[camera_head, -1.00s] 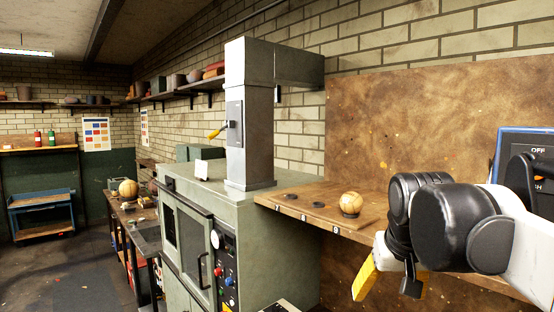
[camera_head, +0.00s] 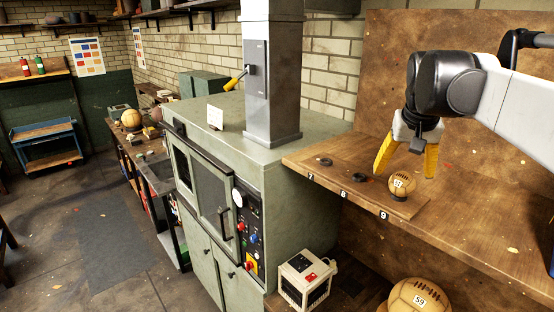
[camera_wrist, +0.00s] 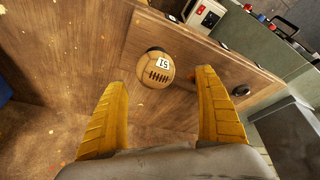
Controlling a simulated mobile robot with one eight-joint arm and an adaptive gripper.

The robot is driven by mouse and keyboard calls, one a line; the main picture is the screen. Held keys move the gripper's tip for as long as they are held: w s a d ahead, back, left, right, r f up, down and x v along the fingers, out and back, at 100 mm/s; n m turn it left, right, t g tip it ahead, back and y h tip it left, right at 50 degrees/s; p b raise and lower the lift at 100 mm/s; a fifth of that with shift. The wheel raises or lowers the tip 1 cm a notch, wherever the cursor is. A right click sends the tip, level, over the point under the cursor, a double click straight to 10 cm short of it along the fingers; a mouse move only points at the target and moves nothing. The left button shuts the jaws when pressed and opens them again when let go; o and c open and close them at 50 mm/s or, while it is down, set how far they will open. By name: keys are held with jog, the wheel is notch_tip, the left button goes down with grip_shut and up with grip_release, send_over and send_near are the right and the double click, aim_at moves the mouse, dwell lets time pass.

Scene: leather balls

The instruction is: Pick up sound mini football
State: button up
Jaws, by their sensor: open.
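A small tan mini football (camera_head: 402,184) with dark laces and a white number tag sits on a wooden board on the shelf, at the position marked 9. In the wrist view the ball (camera_wrist: 156,68) lies just beyond the fingertips, roughly centred between them, with a gap around it. My gripper (camera_head: 407,172) is open and empty, its yellow fingers pointing down at the ball. The same fingers (camera_wrist: 161,80) are spread wide in the wrist view. I cannot tell the tag's number for certain.
Two dark ring stands (camera_head: 343,170) sit left of the ball, at 7 and 8. A larger ball tagged 59 (camera_head: 415,299) is below the shelf. A green cabinet (camera_head: 250,125) stands left, with a white box (camera_head: 307,280) in front. Another ball (camera_head: 131,118) is on the far bench.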

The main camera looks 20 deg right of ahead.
aim_at(404, 174)
jog(key=x, duration=0.3)
jog(key=p+x, duration=0.1)
jog(key=shift+s+d+f, duration=0.2)
jog(key=shift+s+d, duration=0.05)
jog(key=shift+d, duration=0.1)
jog(key=shift+w+f, duration=0.2)
jog(key=shift+f, duration=0.1)
jog(key=shift+s+a+r, duration=0.1)
jog(key=shift+s, duration=0.05)
jog(key=c, duration=1.3)
jog(key=shift+c, duration=0.2)
jog(key=shift+r, duration=0.15)
